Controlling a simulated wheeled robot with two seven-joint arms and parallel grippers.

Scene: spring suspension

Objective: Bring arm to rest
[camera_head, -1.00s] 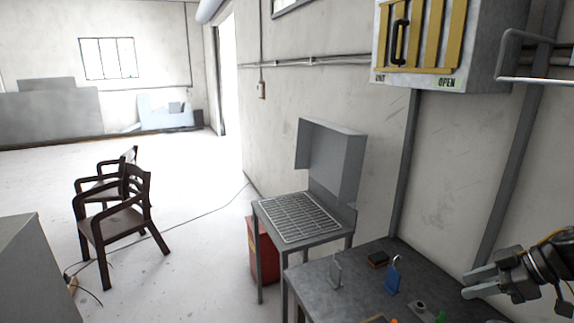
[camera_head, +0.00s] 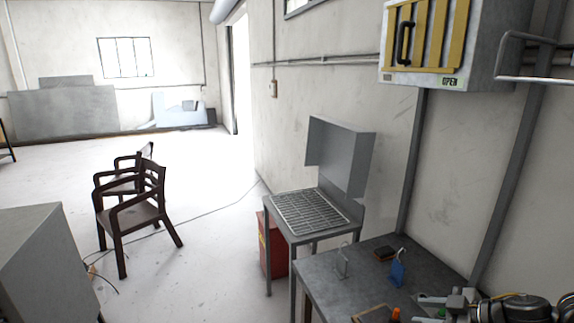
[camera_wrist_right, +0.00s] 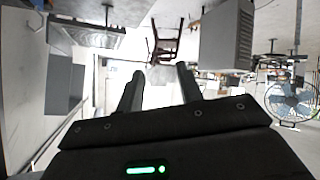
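My right gripper (camera_head: 440,304) is at the bottom right of the head view, low over the right part of the grey workbench (camera_head: 325,285). In the right wrist view its two dark fingers (camera_wrist_right: 160,86) stand apart with nothing between them. My right arm comes in from the lower right corner, partly cut off by the frame. My left gripper and arm are not in view.
On the workbench are a blue part (camera_head: 397,272), a dark block (camera_head: 384,253) and a thin metal bracket (camera_head: 342,262). A grated stand (camera_head: 308,211) adjoins it. Dark chairs (camera_head: 133,212) and a grey cabinet (camera_head: 40,265) stand left. The floor between is mostly clear.

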